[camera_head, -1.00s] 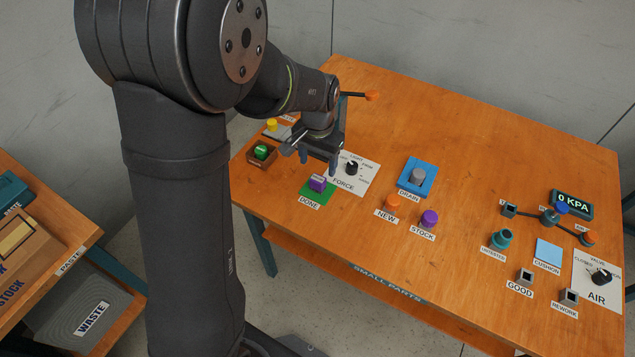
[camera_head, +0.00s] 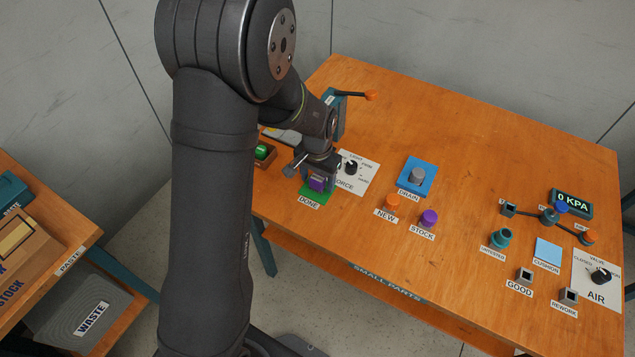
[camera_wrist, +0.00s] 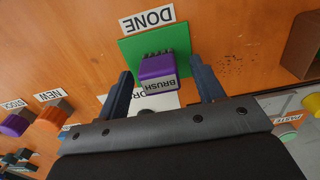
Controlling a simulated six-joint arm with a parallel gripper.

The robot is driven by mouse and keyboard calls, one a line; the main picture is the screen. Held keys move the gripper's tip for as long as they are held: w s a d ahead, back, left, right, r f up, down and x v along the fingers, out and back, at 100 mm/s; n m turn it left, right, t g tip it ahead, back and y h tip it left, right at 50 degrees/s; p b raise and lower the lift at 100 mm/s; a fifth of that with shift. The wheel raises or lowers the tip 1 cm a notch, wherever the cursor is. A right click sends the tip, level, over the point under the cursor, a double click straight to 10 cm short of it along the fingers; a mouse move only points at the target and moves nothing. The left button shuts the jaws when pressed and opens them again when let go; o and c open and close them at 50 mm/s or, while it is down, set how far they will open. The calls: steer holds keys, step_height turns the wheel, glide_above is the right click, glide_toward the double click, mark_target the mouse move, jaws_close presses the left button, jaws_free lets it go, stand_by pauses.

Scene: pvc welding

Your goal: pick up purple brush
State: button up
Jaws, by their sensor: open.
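The purple brush (camera_head: 317,185) stands on the green DONE mat (camera_head: 322,198) near the table's front left. In the wrist view the brush (camera_wrist: 158,74) shows its BRUSH label and dark bristles, on the green mat (camera_wrist: 180,38). My gripper (camera_wrist: 163,82) is open, with one finger on each side of the brush. A gap shows between the brush and each finger. In the head view my gripper (camera_head: 319,178) is right at the brush and partly covers it.
The FORCE dial panel (camera_head: 358,178) is just right of my gripper. A wooden tray with a green item (camera_head: 262,152) is to the left. The orange NEW knob (camera_head: 392,201) and purple STOCK knob (camera_head: 429,217) stand farther right. Open table lies behind the blue DRAIN pad (camera_head: 431,178).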

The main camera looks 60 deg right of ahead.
mark_target(318, 178)
steer(key=c, duration=1.1)
steer(key=shift+o, duration=0.2)
steer(key=shift+r, duration=0.1)
steer(key=shift+r, duration=0.55)
step_height(318, 178, up, 2)
steer(key=shift+r, duration=0.25)
steer(key=s+a+r, duration=0.3)
steer(key=s+r, duration=0.4)
steer(key=s, duration=0.4)
steer(key=shift+a, duration=0.25)
steer(key=shift+s+r, duration=0.1)
